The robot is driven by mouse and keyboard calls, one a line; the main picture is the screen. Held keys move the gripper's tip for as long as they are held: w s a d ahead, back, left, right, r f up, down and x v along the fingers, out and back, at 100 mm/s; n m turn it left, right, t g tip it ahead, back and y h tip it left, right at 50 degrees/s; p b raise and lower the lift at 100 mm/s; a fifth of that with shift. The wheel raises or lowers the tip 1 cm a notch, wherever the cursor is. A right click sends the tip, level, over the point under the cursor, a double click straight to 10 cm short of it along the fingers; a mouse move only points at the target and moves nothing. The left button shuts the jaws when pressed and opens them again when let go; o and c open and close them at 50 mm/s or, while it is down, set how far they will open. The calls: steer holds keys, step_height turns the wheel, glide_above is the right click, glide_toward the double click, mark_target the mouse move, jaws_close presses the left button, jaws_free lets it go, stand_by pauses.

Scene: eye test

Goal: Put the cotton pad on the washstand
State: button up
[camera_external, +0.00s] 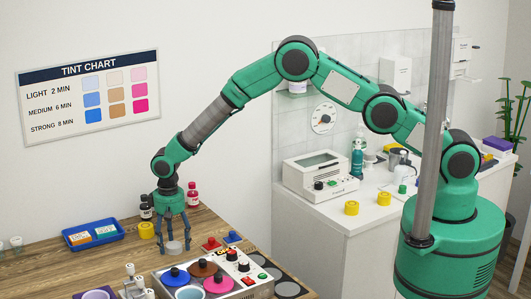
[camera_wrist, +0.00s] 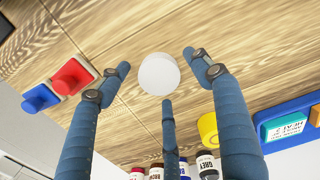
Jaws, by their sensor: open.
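The cotton pad (camera_external: 174,247) is a small white round disc on the wooden table (camera_external: 120,277). In the wrist view the cotton pad (camera_wrist: 158,74) lies between my fingertips. My gripper (camera_external: 174,241) has three fingers, spread open around the pad. In the wrist view my gripper (camera_wrist: 157,70) shows gaps between the fingers and the pad, and it holds nothing. The white cabinet with a worktop before the tiled wall, which looks like the washstand (camera_external: 312,228), stands at right. No basin can be made out on it.
A red-and-blue knobbed pair (camera_external: 211,244), a control box with colored pots (camera_external: 235,283) and a yellow jar (camera_external: 146,230) stand near my gripper. A blue tray (camera_external: 93,234) and bottles are behind. A white appliance (camera_external: 320,175) and yellow jars (camera_external: 351,208) occupy the washstand top.

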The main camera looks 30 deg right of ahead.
mark_target(174, 244)
stand_by(0.4)
steer(key=c, duration=0.8)
steer(key=shift+c, duration=0.2)
steer(key=shift+r, duration=0.15)
step_height(174, 244, up, 10)
stand_by(0.3)
steer(key=shift+f, duration=0.25)
steer(key=shift+f, duration=4.8)
steer(key=shift+r, duration=0.15)
